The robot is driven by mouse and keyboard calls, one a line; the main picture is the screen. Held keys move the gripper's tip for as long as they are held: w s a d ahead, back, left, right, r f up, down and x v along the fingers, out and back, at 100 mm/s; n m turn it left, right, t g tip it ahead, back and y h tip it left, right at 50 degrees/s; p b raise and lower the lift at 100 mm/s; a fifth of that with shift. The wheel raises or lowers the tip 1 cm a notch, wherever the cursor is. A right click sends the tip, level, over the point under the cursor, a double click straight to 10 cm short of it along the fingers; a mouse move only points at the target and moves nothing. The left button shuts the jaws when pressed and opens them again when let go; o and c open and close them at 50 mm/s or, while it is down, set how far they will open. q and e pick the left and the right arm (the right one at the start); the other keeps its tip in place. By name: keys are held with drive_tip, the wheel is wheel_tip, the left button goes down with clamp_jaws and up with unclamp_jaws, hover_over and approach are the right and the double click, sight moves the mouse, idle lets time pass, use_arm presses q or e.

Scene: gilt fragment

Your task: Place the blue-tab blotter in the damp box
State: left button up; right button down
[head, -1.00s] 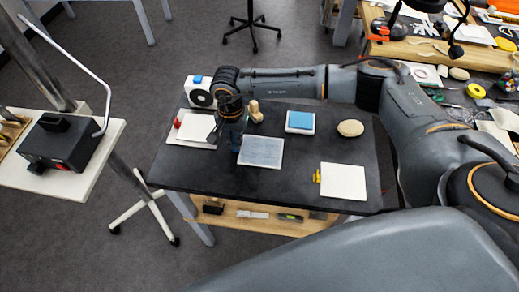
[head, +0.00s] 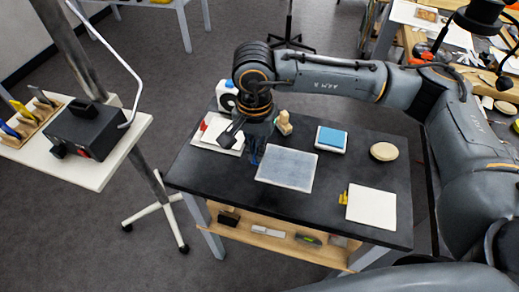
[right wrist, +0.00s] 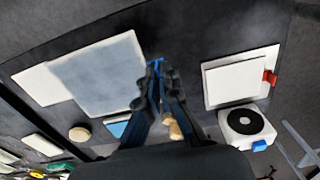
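The blue-tab blotter (head: 287,169) is a flat grey-blue sheet over the middle of the black table. My right gripper (head: 256,158) is at its left edge. In the right wrist view the blue tab (right wrist: 155,63) lies between the fingertips (right wrist: 158,70), which look shut on it. There the blotter (right wrist: 100,75) overlaps a white sheet (right wrist: 38,88), so it appears raised a little off the table. I cannot identify the damp box with certainty; a white stack with a red tab (head: 218,135) lies to the left. My left gripper is not in view.
The black table (head: 225,176) also holds a white device with a black disc (head: 227,96), a wooden figure-like piece (head: 284,122), a blue-topped white block (head: 331,139), a round tan disc (head: 383,151) and a yellow-tab white sheet (head: 371,207). A stand with a black box (head: 85,130) is at left.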

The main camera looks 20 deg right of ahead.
sight(297, 176)
drive_tip(key=s+a+r+b, duration=0.2)
drive_tip(key=s+a+r, duration=0.1)
drive_tip(key=s, duration=0.3)
drive_tip(key=d+f+n, duration=0.1)
drive_tip(key=d+n, duration=0.1)
drive_tip(key=d, duration=0.1)
drive_tip(key=d+f+n, duration=0.2)
drive_tip(key=d, duration=0.1)
drive_tip(key=s+d+f+n, duration=0.1)
drive_tip(key=d, duration=0.2)
drive_tip(key=shift+d+f+n, duration=0.2)
drive_tip(key=shift+n, duration=0.2)
drive_tip(key=shift+s+d+f+n, duration=0.1)
drive_tip(key=shift+d+f+n, duration=0.15)
drive_tip(key=shift+d+n, duration=0.25)
